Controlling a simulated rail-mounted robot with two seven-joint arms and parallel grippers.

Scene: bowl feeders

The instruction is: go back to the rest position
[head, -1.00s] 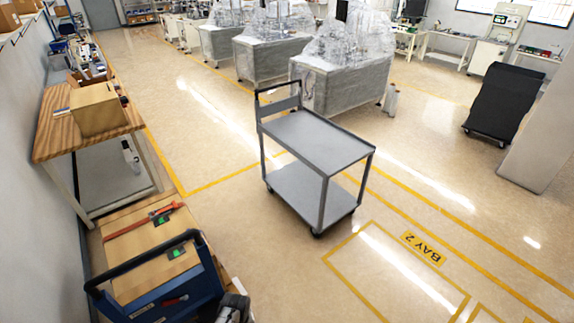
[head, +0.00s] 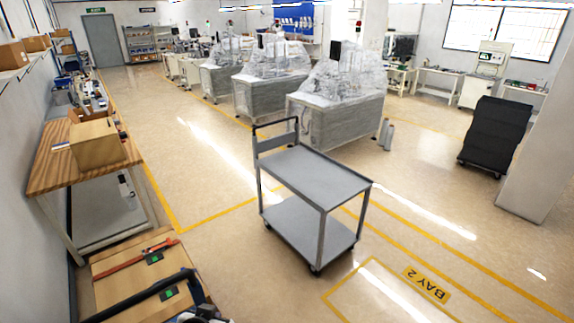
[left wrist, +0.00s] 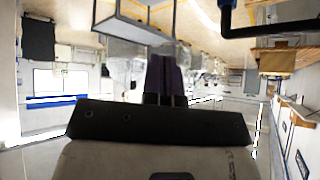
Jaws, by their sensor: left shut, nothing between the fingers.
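In the left wrist view my left gripper (left wrist: 165,80) points outward with its dark fingers shut together and nothing between them. That view looks upside down. In the head view only a small dark and grey piece, possibly of my left arm, shows at the bottom edge beside the blue cart's handle; the fingers cannot be made out there. My right gripper is in neither view.
A grey two-shelf cart (head: 315,180) stands ahead. A dark-handled cart (head: 150,290) carrying a cardboard box (head: 125,262) is close at lower left. A wooden table (head: 50,165) with a box (head: 97,143) stands beyond. Floor between is clear.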

